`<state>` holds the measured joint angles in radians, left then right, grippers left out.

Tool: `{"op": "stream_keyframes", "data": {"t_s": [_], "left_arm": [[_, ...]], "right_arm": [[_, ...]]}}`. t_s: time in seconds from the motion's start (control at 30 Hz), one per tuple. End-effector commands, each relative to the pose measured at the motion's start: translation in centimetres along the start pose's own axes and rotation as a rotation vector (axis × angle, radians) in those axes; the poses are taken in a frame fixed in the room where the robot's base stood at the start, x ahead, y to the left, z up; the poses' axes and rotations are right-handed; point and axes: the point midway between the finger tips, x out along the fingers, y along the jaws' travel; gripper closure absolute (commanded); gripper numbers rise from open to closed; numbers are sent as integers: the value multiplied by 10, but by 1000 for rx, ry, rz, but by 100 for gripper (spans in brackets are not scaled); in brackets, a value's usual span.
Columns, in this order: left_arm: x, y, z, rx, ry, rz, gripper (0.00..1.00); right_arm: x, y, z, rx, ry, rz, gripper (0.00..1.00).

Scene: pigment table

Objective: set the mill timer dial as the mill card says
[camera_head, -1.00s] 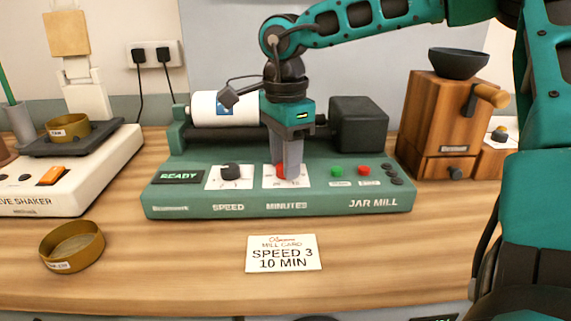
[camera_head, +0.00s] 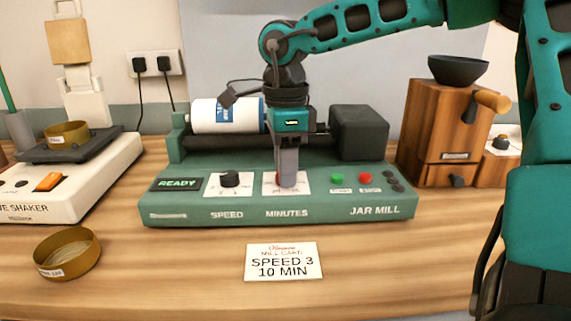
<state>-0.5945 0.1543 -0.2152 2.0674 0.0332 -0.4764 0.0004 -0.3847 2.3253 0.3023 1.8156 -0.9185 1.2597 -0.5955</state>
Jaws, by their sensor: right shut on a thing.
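The jar mill (camera_head: 330,212) is a green machine with a white jar (camera_head: 212,115) on its rollers and a lit READY display (camera_head: 177,184). Its black SPEED dial (camera_head: 230,179) is in plain view. The MINUTES dial (camera_head: 278,180) is mostly hidden behind my right gripper (camera_head: 287,182); a bit of red shows beside the fingers. My right gripper points down and is shut on this dial. The mill card (camera_head: 283,262) lies in front and reads SPEED 3, 10 MIN. My left gripper is not in view.
A green button (camera_head: 337,178) and a red button (camera_head: 365,177) sit right of the MINUTES dial. A sieve shaker (camera_head: 100,180) stands left, with a brass sieve (camera_head: 67,254) on the table. A wooden grinder (camera_head: 440,130) stands right.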

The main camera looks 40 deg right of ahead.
Motion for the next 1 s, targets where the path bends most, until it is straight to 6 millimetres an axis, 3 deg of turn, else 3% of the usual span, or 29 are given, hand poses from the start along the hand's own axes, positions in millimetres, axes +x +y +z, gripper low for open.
{"op": "stream_keyframes", "data": {"t_s": [0.1, 0.13, 0.4, 0.73, 1.0], "left_arm": [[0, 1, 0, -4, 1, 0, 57], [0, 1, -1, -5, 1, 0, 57], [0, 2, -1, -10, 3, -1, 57], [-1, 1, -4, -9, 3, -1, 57], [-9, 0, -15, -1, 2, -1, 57]], "right_arm": [[0, 0, 0, -1, -1, -1, 96], [0, 0, 0, -1, -1, -1, 64], [0, 0, 0, -2, -1, -1, 40], [-8, 0, 0, -2, -1, -2, 40], [-62, -1, 0, -1, -2, -4, 40]]}}
